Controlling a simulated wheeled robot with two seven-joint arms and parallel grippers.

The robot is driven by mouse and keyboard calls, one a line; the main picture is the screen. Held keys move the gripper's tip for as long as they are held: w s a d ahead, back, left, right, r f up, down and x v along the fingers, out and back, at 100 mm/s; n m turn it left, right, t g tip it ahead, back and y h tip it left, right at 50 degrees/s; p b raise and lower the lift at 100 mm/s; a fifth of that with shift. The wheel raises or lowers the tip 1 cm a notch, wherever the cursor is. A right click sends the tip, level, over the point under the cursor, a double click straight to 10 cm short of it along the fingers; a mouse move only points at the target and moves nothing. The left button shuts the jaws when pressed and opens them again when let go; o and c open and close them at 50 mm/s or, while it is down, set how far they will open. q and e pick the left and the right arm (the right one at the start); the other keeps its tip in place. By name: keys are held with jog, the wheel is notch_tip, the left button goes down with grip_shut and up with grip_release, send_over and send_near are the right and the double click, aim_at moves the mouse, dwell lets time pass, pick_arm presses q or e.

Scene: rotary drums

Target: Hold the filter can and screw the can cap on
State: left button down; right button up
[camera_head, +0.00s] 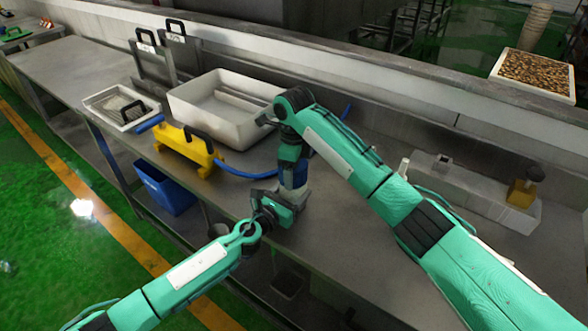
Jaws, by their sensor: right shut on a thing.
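The filter can (294,190) stands upright near the front edge of the counter, pale below with a dark blue band above. My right gripper (293,164) points straight down over its top and is shut on what appears to be the can cap. The cap itself is mostly hidden by the gripper, and I cannot tell how it sits on the can. My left gripper (283,206) reaches in from the front left, low beside the can. Its fingertips are hard to make out, so I cannot tell if it grips the can.
A yellow holder (188,151) with a blue hose (245,174) lies left of the can. Behind are a white basin (215,118) and a shallow tray (106,103). A grey block (460,187) with a small yellow part stands at right. A blue bin (165,188) is below the counter.

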jog(key=m, duration=0.3)
jog(key=shift+s+a+m, duration=0.1)
jog(key=shift+a+m, duration=0.15)
jog(key=shift+m, duration=0.15)
jog(key=shift+d+m, duration=0.2)
jog(key=shift+m, duration=0.8)
jog(key=o, duration=0.9)
jog(key=shift+o, duration=0.2)
jog(key=shift+c, duration=0.3)
